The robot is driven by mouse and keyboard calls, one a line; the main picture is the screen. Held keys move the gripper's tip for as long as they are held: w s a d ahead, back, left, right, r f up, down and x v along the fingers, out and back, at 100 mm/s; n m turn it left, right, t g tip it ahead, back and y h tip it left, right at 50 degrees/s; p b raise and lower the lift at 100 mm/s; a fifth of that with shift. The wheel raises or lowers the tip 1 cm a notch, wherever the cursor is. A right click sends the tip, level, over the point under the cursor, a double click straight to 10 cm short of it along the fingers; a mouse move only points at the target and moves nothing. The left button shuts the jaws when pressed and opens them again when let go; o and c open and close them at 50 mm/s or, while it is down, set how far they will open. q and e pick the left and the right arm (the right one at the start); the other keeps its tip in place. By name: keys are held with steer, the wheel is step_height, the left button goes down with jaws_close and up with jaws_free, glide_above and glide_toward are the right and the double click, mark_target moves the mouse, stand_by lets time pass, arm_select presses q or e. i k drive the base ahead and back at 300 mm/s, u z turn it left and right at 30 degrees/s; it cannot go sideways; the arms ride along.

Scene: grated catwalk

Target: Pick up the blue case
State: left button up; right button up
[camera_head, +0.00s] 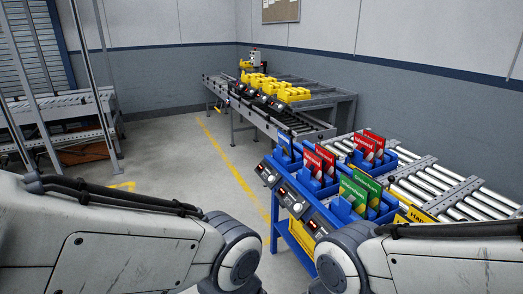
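A small flat blue case (285,142) stands upright in the far left part of the blue holders on the conveyor at the right. Its lower part is hidden by the holder. Red cases (327,157) stand beside it to the right, and green cases (352,193) stand nearer to me. Neither gripper is in view.
Blue holders (346,213) with black control boxes (292,203) line the near edge of the roller conveyor (435,180). A farther conveyor carries several yellow bins (292,95). Grey shelving (60,108) stands at the left. The floor (180,150) between is clear.

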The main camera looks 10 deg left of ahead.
mark_target(285, 141)
steer(key=u, duration=0.75)
steer(key=i, duration=2.5)
